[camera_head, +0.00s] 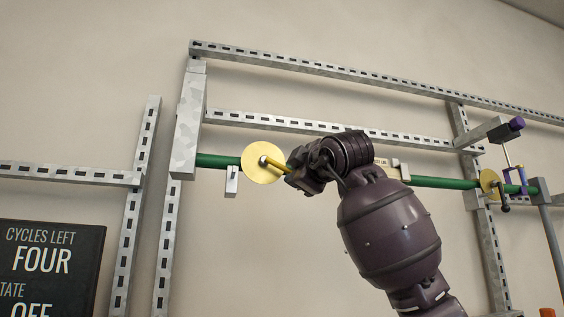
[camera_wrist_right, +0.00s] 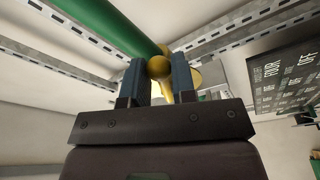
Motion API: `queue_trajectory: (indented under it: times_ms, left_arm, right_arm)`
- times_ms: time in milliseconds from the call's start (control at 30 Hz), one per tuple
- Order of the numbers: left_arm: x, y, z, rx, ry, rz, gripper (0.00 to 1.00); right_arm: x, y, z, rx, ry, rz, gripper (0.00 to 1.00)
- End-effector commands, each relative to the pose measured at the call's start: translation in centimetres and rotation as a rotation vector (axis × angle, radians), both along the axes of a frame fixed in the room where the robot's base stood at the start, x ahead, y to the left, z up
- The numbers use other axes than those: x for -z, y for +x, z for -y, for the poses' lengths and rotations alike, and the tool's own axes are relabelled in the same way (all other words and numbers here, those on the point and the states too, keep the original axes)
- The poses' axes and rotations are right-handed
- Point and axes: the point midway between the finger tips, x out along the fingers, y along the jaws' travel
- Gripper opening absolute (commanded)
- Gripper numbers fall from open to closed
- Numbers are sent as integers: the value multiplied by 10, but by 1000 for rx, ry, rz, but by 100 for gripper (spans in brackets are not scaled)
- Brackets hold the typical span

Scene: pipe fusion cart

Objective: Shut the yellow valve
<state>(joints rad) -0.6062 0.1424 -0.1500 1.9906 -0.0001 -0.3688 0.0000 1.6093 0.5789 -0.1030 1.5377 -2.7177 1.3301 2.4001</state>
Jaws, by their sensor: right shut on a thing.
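The yellow valve (camera_head: 263,163) sits on a green pipe (camera_head: 218,161) at the centre-left of the head view. It shows a round yellow disc with a yellow lever pointing right and slightly down. My right gripper (camera_head: 294,178) is at the lever's end. In the right wrist view the right gripper's two blue-grey fingers (camera_wrist_right: 158,80) are closed around the yellow lever, whose rounded knob (camera_wrist_right: 159,67) shows between them. The yellow disc is partly hidden behind a finger there. A second yellow disc (camera_head: 490,183) is on the pipe at the far right. My left gripper is not in view.
Slotted metal rails (camera_head: 330,70) frame the wall around the pipe. A dark sign (camera_head: 50,265) reading "CYCLES LEFT FOUR" is at lower left. A small metal bracket (camera_head: 232,181) hangs left of the valve.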

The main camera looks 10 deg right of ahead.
Motion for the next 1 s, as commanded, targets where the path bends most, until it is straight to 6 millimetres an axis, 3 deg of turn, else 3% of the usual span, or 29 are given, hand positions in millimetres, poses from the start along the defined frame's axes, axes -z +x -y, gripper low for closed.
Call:
queue_trajectory:
  times_ms: [133,567,1000]
  left_arm:
    - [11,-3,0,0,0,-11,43]
    - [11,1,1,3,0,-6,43]
    - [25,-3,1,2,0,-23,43]
  right_arm:
    - [10,1,-5,-4,85,-4,8]
    - [10,0,-6,-3,138,-4,8]
    - [21,0,-14,-2,320,-10,8]
